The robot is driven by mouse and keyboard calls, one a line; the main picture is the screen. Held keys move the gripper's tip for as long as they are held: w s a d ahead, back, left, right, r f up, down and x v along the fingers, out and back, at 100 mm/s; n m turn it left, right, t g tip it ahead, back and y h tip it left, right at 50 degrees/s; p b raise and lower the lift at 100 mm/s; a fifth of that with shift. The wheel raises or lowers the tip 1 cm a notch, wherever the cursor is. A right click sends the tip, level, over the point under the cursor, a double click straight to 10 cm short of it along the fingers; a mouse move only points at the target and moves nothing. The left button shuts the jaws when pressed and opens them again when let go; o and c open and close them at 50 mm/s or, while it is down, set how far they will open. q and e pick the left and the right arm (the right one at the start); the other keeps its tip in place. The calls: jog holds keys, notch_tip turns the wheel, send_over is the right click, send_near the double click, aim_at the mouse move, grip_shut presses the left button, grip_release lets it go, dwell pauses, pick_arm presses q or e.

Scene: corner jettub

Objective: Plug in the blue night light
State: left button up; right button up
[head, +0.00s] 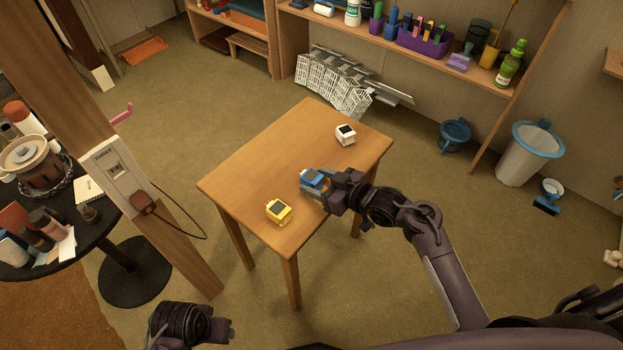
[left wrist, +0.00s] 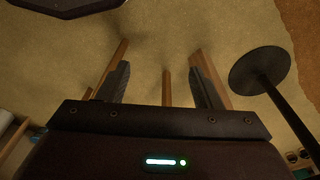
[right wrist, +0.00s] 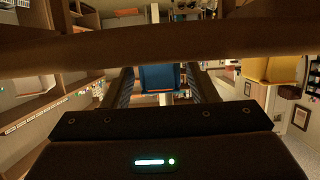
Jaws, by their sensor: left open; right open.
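The blue night light (head: 313,178) stands on the small wooden table (head: 262,157), near its right front edge. My right gripper (head: 323,188) is open at table height with its fingers reaching to the blue night light. In the right wrist view, the blue night light (right wrist: 158,78) shows between the two open fingers; whether they touch it I cannot tell. A power outlet panel (head: 116,172) marked "THREE" is on the wooden post at left, with a brown plug (head: 143,203) and cord at its lower part. My left gripper (head: 222,322) is open and empty, low at the front.
A yellow night light (head: 279,211) and a white night light (head: 346,134) stand on the same table. A round black table (head: 75,249) with jars is behind the post (head: 100,104). Shelves (head: 478,88) line the back wall, with a bin (head: 522,157) at right.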

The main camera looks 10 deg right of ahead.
aim_at(319, 180)
jog(key=shift+c, duration=0.2)
jog(key=c, duration=0.8)
jog(key=shift+r, duration=0.15)
jog(key=shift+c, duration=0.5)
notch_tip(319, 180, up, 4)
jog(key=p, duration=0.4)
jog(key=shift+r+p, duration=0.1)
jog(key=shift+p, duration=0.3)
jog(key=shift+r+p, duration=0.6)
notch_tip(319, 180, up, 2)
jog(key=shift+r+p, duration=0.2)
jog(key=shift+p, duration=1.05)
pick_arm(q)
jog(key=s+a+f, duration=0.2)
jog(key=s+f, duration=0.2)
jog(key=f, duration=0.5)
jog(key=s+a+f, duration=0.2)
jog(key=s+f, duration=0.2)
jog(key=f, duration=0.5)
jog(key=shift+s+a+f+n+t, duration=0.15)
jog(key=shift+a+f+n+t, duration=0.15)
jog(key=shift+f+n, duration=0.1)
